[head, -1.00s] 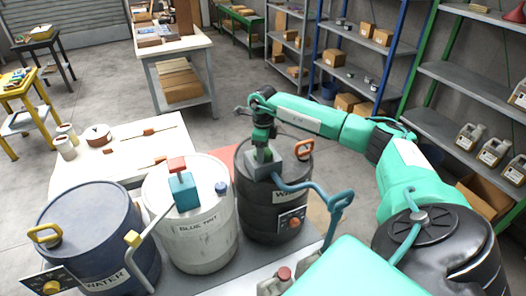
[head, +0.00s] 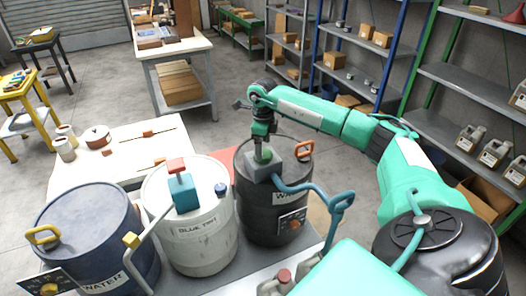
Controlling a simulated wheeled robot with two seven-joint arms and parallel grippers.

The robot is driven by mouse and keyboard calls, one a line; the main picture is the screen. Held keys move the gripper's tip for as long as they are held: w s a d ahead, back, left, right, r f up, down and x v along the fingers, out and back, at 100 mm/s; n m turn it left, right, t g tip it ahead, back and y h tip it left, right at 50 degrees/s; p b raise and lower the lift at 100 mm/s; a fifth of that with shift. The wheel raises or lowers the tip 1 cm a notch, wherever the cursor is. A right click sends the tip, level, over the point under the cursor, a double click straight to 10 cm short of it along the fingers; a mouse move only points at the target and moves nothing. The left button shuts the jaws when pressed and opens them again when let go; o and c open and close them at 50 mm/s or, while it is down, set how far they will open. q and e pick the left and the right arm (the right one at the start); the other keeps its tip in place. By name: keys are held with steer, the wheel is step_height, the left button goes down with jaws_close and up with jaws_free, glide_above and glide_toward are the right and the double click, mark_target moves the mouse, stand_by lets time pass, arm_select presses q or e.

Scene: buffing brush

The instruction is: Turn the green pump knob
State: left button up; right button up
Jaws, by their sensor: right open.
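The green pump knob (head: 268,154) sits on top of a grey pump block (head: 264,172) on the dark drum (head: 255,215). My right gripper (head: 259,157) points down from above, with its fingertips at the knob's left side. It is open. I cannot tell whether a finger touches the knob, and part of the knob is hidden behind the gripper. My left gripper is out of view.
A blue hose with a nozzle (head: 343,200) runs right from the pump block. The white drum (head: 205,240) with a teal and red pump and a blue drum (head: 100,225) stand to the left.

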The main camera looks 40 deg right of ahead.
step_height(320, 180, up, 11)
steer(key=b, duration=0.2)
steer(key=shift+r, duration=0.2)
stand_by(0.4)
